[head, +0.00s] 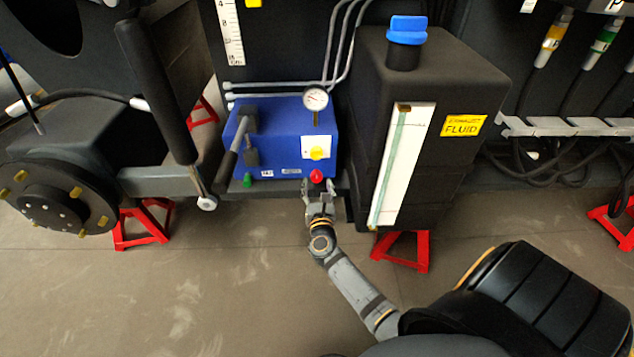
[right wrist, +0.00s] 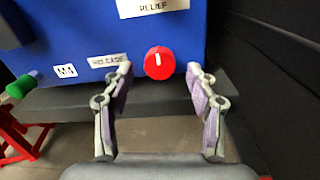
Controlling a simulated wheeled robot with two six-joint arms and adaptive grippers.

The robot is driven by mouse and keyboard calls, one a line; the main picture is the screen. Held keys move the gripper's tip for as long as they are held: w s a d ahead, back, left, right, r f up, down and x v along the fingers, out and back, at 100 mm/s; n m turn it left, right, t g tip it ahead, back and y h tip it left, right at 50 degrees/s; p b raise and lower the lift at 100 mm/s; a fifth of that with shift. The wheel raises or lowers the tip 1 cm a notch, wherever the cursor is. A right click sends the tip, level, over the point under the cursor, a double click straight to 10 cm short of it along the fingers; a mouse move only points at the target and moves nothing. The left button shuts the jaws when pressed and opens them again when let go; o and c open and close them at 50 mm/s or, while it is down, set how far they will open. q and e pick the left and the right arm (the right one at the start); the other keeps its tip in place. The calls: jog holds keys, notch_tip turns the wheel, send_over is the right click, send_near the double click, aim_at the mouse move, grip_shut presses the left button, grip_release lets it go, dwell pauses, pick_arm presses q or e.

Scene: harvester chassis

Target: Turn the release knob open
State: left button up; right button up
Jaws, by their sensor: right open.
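The release knob (head: 317,176) is a small red round knob low on the front right of the blue pump box (head: 284,130). In the right wrist view the red knob (right wrist: 159,62) carries a short white mark standing about upright, and a "RELEASE" label is beside it on the left. My right gripper (head: 318,187) is just below and in front of the knob. In the right wrist view its open fingers (right wrist: 160,84) stand to either side of the knob, apart from it, with nothing between them touching. My left gripper is not in view.
A yellow relief knob (head: 319,153) and a gauge (head: 315,99) are above the red knob. A green knob (head: 248,180) and a dark lever (head: 232,150) are at left. The black fluid tank (head: 450,85) stands close on the right.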

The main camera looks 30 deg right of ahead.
jog(key=shift+x, duration=1.25)
jog(key=shift+c, duration=0.3)
jog(key=c, duration=1.1)
